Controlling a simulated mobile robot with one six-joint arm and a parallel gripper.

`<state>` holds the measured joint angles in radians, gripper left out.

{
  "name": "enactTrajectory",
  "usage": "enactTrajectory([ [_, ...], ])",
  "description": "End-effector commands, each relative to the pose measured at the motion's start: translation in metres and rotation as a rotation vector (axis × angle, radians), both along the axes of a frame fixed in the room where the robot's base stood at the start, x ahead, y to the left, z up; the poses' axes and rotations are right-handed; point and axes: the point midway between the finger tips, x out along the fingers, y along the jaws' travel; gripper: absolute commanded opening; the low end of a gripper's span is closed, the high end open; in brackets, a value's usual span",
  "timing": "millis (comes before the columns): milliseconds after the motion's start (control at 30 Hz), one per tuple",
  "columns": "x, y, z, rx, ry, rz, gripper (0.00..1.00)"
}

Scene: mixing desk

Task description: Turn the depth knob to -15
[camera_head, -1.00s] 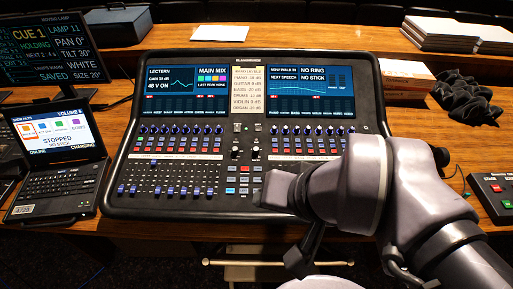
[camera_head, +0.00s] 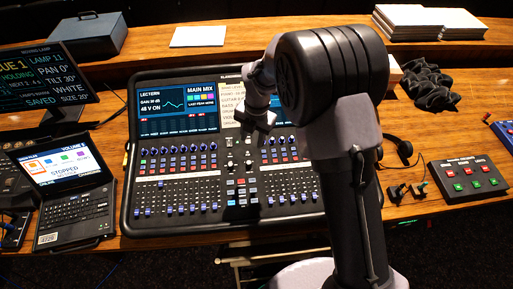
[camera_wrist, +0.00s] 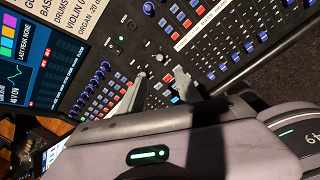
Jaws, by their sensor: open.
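The mixing desk (camera_head: 133,185) stands on the table, with blue knobs (camera_head: 180,149) in rows below its screens. Small dark controls (camera_head: 230,166) sit in its middle strip. I cannot read a depth label, so I cannot tell which knob it is. My gripper (camera_head: 257,132) is above the middle of the desk, below the screens, with my arm covering much of the desk's right half. In the wrist view my gripper (camera_wrist: 159,77) has its two fingers apart, with nothing between them. The desk's middle button section lies beneath them, and blue knobs (camera_wrist: 103,73) are to the left.
A laptop (camera_head: 75,190) and a lamp display (camera_head: 50,75) stand left of the desk. A switch box (camera_head: 467,178), small plugs and a dark cloth (camera_head: 430,88) are to the right. Papers lie on the back shelf.

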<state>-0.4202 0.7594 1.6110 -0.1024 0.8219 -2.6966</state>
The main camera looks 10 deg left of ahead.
Motion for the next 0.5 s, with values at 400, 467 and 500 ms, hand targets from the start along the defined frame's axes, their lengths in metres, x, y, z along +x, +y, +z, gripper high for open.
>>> enactTrajectory([
  [400, 0.003, 0.009, -0.116, -0.001, 0.003, -0.004, 0.41],
  [467, 0.003, 0.011, -0.127, 0.000, 0.003, -0.005, 0.41],
  [500, 0.004, 0.011, -0.132, 0.000, 0.003, -0.005, 0.41],
])
